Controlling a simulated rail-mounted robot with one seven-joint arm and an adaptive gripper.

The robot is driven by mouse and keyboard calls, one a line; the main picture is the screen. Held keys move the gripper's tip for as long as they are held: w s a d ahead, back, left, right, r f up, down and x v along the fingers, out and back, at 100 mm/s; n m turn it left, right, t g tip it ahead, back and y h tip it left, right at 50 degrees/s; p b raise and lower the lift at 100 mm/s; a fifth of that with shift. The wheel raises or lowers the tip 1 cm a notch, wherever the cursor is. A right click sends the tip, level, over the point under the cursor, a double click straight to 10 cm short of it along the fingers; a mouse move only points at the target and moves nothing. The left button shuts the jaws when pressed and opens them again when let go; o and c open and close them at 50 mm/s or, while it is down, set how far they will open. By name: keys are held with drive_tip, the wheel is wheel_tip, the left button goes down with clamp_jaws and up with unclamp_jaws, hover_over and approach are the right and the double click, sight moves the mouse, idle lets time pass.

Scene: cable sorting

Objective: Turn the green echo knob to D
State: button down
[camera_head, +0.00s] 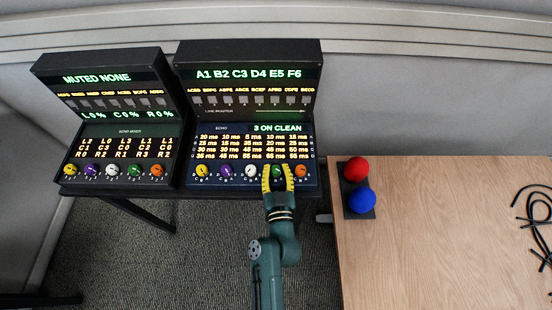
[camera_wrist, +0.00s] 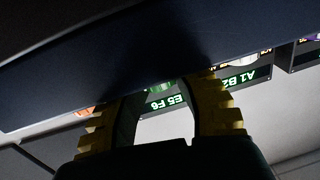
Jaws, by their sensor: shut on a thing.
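The echo unit (camera_head: 312,178) is the right-hand console, with a row of coloured knobs along its lower front. The green echo knob (camera_head: 277,172) is between the white and orange knobs. My gripper (camera_head: 277,176), with yellow fingers, reaches it from the front and is shut on it, one finger on each side. In the wrist view my gripper (camera_wrist: 162,120) points at the dark console edge, and a bit of green (camera_wrist: 163,88) shows between the fingers. The knob's pointer and its letter marks are too small or covered to read.
The white knob (camera_head: 251,170) and orange knob (camera_head: 301,170) are close on either side of my fingers. The echo mixer console (camera_head: 124,182) stands to the left.

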sight(276, 170)
drive_tip(key=r+m+h+p, duration=0.1)
drive_tip(key=h+p, duration=0.1)
drive_tip(key=p, duration=0.2)
drive_tip(key=shift+a+r, duration=0.15)
drive_tip(key=shift+r, duration=0.05)
drive_tip(key=h+p, duration=0.1)
drive_tip(key=m+h+p, duration=0.1)
drive_tip(key=p, duration=0.1)
drive_tip(key=shift+f+m, duration=0.25)
drive_tip(key=shift+m, duration=0.05)
drive_tip(key=m+h, duration=0.1)
drive_tip(key=m+g+h+p, duration=0.1)
drive_tip(key=h, duration=0.1)
drive_tip(key=shift+f, duration=0.4)
drive_tip(key=shift+f+m+g+h, duration=0.15)
drive_tip(key=shift+m+g+h, duration=0.6)
drive_tip(key=shift+h, duration=0.75)
drive_tip(key=shift+m+h, duration=0.3)
drive_tip(key=shift+m, duration=0.15)
drive_tip(key=c, duration=0.7)
unclamp_jaws()
drive_tip(key=shift+c, duration=0.2)
wheel_tip(276, 170, up, 10)
drive_tip(key=shift+r, duration=0.1)
